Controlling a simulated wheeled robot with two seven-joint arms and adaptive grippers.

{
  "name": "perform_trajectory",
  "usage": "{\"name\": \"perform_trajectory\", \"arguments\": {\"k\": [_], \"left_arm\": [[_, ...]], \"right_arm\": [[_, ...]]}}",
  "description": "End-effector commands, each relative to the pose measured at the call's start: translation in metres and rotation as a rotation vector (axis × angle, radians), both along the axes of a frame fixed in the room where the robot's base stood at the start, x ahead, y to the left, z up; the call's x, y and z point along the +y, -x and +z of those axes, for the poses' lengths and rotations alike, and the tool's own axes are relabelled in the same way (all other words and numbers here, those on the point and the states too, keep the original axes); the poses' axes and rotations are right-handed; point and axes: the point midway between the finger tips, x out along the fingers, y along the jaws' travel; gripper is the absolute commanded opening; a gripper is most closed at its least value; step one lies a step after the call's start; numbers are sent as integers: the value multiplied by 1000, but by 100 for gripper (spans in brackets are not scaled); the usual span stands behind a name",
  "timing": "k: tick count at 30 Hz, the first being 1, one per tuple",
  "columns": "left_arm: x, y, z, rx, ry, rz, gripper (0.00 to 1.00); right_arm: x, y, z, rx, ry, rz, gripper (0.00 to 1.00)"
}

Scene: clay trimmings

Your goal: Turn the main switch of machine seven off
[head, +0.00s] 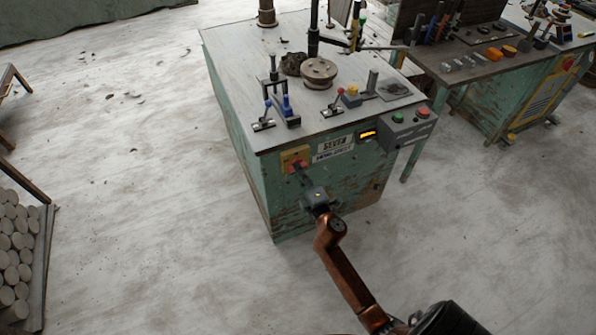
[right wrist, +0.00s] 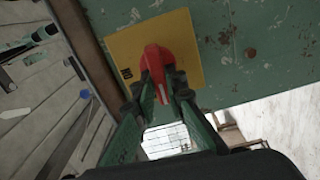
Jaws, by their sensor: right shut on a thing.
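Machine seven (head: 320,195) is a worn green cabinet with a grey top and a label reading SEVEN (head: 337,145). Its main switch is a red handle (head: 297,166) on a yellow plate (head: 288,157) at the upper left of the front. In the right wrist view the red handle (right wrist: 156,60) stands out from the yellow plate (right wrist: 125,48). My right gripper (head: 302,176) is at the switch, and in the right wrist view its fingers (right wrist: 160,88) are shut on the red handle from both sides. Lettering on the plate is partly hidden. My left gripper is not in view.
Levers and a round wheel (head: 319,72) stand on top. A second bench (head: 480,65) is at the right.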

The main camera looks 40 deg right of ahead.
Motion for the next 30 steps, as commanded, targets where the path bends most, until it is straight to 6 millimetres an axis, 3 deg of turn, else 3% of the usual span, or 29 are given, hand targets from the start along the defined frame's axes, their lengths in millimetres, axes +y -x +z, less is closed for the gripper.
{"name": "perform_trajectory", "arguments": {"k": [21,22,30], "left_arm": [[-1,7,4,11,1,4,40],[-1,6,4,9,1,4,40],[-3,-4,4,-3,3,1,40]], "right_arm": [[2,0,-3,20,71,4,0],[2,0,-3,20,71,4,13],[1,0,-2,19,71,2,29]]}}
